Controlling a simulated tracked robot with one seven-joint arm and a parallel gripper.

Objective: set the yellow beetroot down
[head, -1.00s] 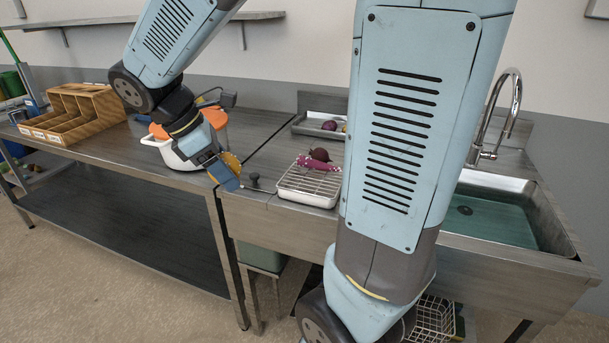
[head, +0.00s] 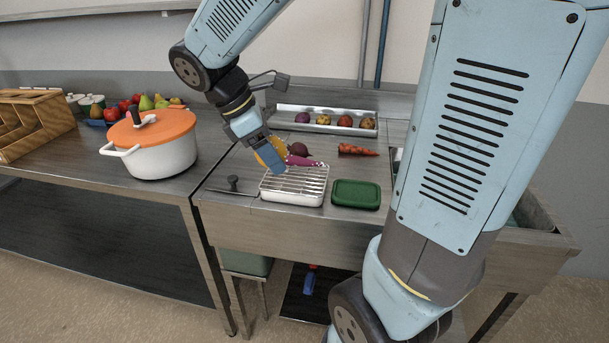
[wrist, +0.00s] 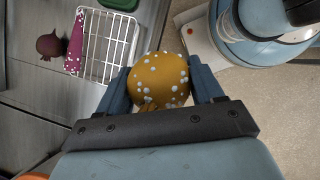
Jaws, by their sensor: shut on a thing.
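The yellow beetroot (wrist: 158,78), mustard-coloured with white dots, is held between the two blue fingers of my gripper (wrist: 160,88). In the head view the beetroot (head: 268,155) is partly hidden behind my gripper (head: 272,150), at the left rear corner of the wire rack tray (head: 293,188). In the wrist view the beetroot overlaps the edge of the rack (wrist: 105,45); whether it touches the rack I cannot tell.
A dark red beetroot (head: 299,149) and a magenta dotted item (head: 305,162) lie at the rack's rear. A green tray (head: 356,194) stands right of the rack, a carrot (head: 357,150) behind it. A pot with an orange lid (head: 152,128) stands at left.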

